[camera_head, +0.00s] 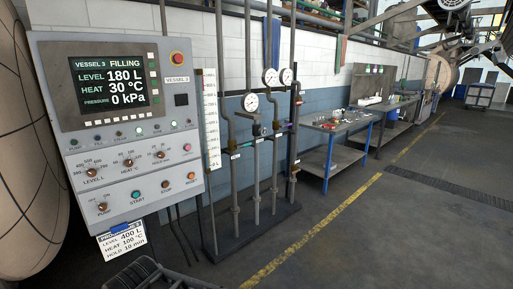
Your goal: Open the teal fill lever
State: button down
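A small teal piece (277,125), which looks like the fill lever, shows on the pipe stand beside the wall. It is too small to tell its angle. The grey control panel (150,200) at the left has a screen (113,85) reading "VESSEL 3 FILLING", level 180 L, heat 30 °C and pressure 0 kPa. A scale strip (211,120) stands between the panel and the pipes. I cannot make out my gripper. A dark shape at the bottom left edge may be part of my arm.
Three round gauges, one of them low (250,102), sit on the pipes. The pipes stand on a dark base (255,230). A card (123,240) hangs below the panel. Workbenches (325,155) line the wall beyond. The floor (400,230) at the right is clear, with a yellow line.

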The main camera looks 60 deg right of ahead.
aim_at(245, 145)
jog(key=z, duration=0.95)
jog(key=i, duration=1.1)
jog(key=z, duration=0.95)
jog(key=i, duration=0.4)
jog(key=z, duration=0.15)
jog(key=k, duration=0.6)
jog(key=u, duration=0.35)
jog(key=i, duration=1.7)
jog(key=z, duration=0.7)
